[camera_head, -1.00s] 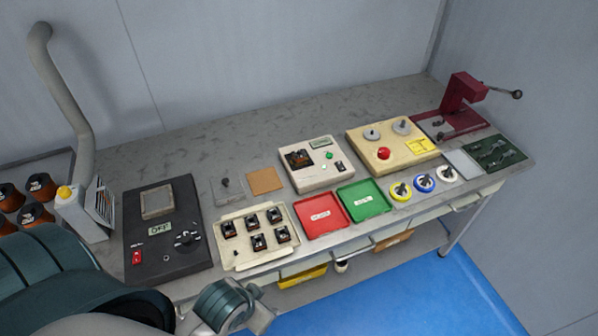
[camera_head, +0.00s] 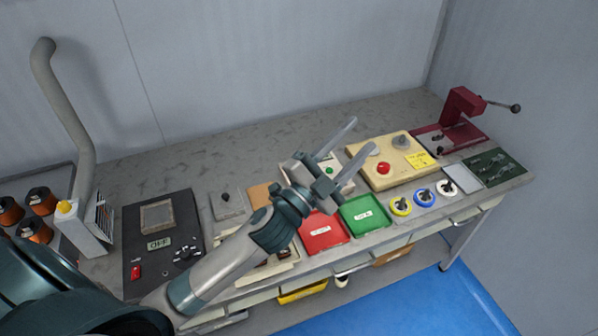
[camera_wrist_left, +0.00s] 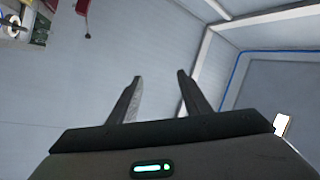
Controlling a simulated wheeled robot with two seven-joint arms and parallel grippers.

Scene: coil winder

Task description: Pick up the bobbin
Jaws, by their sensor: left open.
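My left gripper (camera_head: 361,135) is open and empty, its fingers apart and pointing up and right above the middle of the bench. In the left wrist view its open fingers (camera_wrist_left: 160,78) have only wall and floor behind them. The cream tray (camera_head: 272,272), where small black bobbin-like parts stood in the earlier view, is mostly hidden under my left arm. Orange and black spools (camera_head: 36,229) stand at the far left. I cannot tell which piece is the bobbin. My right gripper is not in view.
A red tray (camera_head: 322,240) and a green tray (camera_head: 366,214) lie below my gripper. A cream box with a red button (camera_head: 384,168) is to its right, then yellow, blue and white rings (camera_head: 424,195). A maroon press (camera_head: 462,107) stands at the far right.

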